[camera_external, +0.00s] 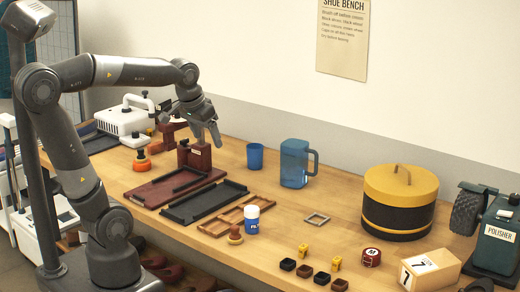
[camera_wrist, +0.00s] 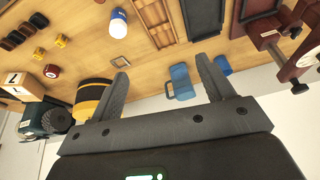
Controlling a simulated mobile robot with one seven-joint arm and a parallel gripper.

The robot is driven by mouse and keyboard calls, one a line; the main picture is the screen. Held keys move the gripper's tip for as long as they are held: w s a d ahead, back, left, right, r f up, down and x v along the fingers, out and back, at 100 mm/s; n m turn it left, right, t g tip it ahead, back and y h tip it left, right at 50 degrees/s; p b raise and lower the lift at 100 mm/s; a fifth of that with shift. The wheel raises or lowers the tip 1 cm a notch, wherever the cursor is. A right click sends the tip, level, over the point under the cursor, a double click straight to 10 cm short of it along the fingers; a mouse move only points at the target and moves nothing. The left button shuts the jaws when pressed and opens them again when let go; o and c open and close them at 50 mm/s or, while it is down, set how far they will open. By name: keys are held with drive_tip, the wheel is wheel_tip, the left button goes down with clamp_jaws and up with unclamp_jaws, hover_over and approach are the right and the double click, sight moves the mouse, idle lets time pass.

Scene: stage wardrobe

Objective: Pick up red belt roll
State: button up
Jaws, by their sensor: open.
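The red belt roll (camera_external: 371,257) is a small dark red roll with a pale label. It sits on the bench at the front right, left of a wooden box. In the wrist view the red roll (camera_wrist: 52,71) shows small at the left. My gripper (camera_external: 207,138) is high over the back left of the bench, far from the roll. In the wrist view my gripper (camera_wrist: 162,68) has its two fingers wide apart with nothing between them.
Small dark cups (camera_external: 305,271) and yellow blocks (camera_external: 336,263) stand left of the roll. A numbered wooden box (camera_external: 440,268) and a yellow-black drum (camera_external: 398,205) stand close by. A blue jug (camera_external: 295,163) and trays (camera_external: 203,202) fill the middle.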

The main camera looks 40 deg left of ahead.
drive_tip(key=w+d+m+g, duration=0.1)
drive_tip(key=w+d+m, duration=0.1)
drive_tip(key=w+d, duration=1)
drive_tip(key=m+g, duration=0.2)
drive_tip(key=g, duration=0.1)
hover_over(373, 252)
drive_tip(key=s, duration=0.1)
wheel_tip(373, 252, down, 16)
wheel_tip(373, 252, down, 5)
drive_tip(key=shift+a+f, duration=0.1)
drive_tip(key=shift+a, duration=0.05)
drive_tip(key=shift+w+f, duration=0.2)
drive_tip(key=shift+f, duration=1.25)
drive_tip(key=shift+w+f, duration=0.15)
drive_tip(key=shift+f, duration=1.25)
drive_tip(key=shift+c, duration=0.4)
drive_tip(key=c, duration=1)
